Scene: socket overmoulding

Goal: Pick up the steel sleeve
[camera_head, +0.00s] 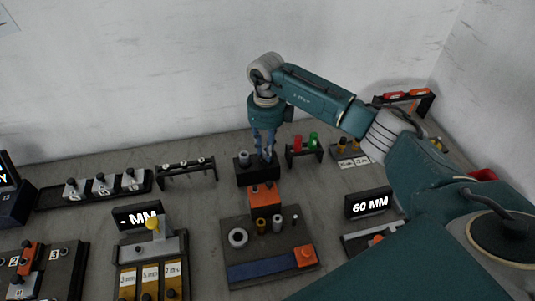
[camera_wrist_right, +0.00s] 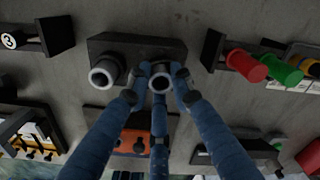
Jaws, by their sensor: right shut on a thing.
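A black block (camera_head: 257,176) stands near the back of the bench, below my right arm. It also shows in the wrist view (camera_wrist_right: 118,45). My right gripper (camera_head: 267,156) points down over the block's right side. In the wrist view its blue fingers (camera_wrist_right: 161,77) are closed around a grey steel sleeve (camera_wrist_right: 159,84) with a dark bore. The sleeve is at the block; I cannot tell whether it is still seated. A second grey sleeve (camera_wrist_right: 104,73) stands free on the block's left side and shows in the head view (camera_head: 244,158). My left gripper is out of view.
A rack with red and green pieces (camera_head: 304,149) stands close right of the block. A low black rack (camera_head: 187,170) is to its left. In front is a dark fixture plate (camera_head: 232,262) with an orange block (camera_head: 265,199). A "60 MM" sign (camera_head: 369,204) is right.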

